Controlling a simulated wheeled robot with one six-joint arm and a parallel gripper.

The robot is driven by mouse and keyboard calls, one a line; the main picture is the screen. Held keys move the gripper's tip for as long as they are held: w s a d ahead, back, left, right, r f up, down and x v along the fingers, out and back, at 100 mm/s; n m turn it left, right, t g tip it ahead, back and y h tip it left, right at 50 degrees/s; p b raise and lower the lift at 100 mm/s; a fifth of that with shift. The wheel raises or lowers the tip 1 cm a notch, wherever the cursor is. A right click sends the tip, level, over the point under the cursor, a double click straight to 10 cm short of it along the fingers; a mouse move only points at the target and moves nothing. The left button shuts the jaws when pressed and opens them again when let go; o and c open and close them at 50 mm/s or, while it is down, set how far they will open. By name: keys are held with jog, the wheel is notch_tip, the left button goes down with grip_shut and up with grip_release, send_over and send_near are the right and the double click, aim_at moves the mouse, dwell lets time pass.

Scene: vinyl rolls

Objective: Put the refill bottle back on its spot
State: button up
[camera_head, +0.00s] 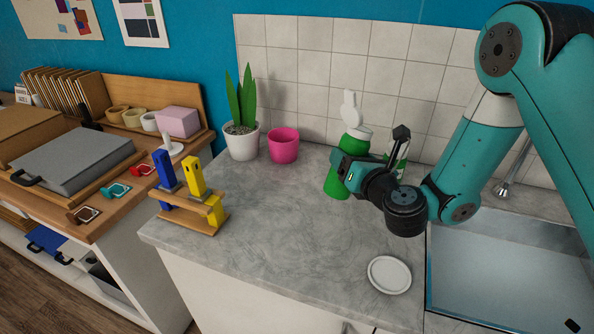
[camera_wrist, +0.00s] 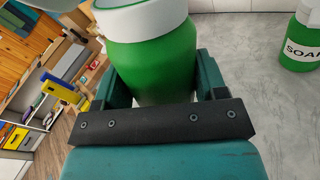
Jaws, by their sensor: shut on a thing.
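A green bottle with a white top (camera_head: 352,133) is at the back of the grey counter, near the tiled wall. My gripper (camera_head: 352,172) is shut around its body. In the wrist view the green bottle (camera_wrist: 152,60) fills the space between my two fingers (camera_wrist: 158,85). It looks nearly upright; I cannot tell whether its base touches the counter. A second green bottle labelled SOAP (camera_wrist: 301,38) stands to the right in the wrist view. In the head view it is mostly hidden behind my arm. A white round disc (camera_head: 389,274) lies flat near the counter's front edge.
A pink pot (camera_head: 283,146) and a potted plant (camera_head: 241,140) stand left of the bottle. A wooden rack (camera_head: 190,212) with blue and yellow tools is at the left edge. A sink (camera_head: 510,265) lies right. The middle counter (camera_head: 285,220) is clear.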

jog(key=s+a+n+y, duration=0.2)
jog(key=a+n, duration=0.1)
jog(key=a, duration=0.2)
jog(key=s+a+r+n+g+y, duration=0.1)
jog(key=s+a+n+y, duration=0.1)
jog(key=a, duration=0.4)
jog(key=shift+r+n+b, duration=0.15)
jog(key=shift+n+b, duration=0.2)
jog(key=shift+n, duration=0.25)
jog(key=shift+s+d+b, duration=0.1)
jog(key=shift+d+b, duration=0.05)
jog(key=shift+b, duration=0.2)
notch_tip(320, 180, down, 7)
jog(key=b, duration=0.6)
jog(key=shift+b, duration=0.4)
jog(key=shift+f+b, duration=0.5)
jog(key=shift+b, duration=0.05)
jog(key=shift+s, duration=0.1)
jog(key=shift+f+b, duration=0.7)
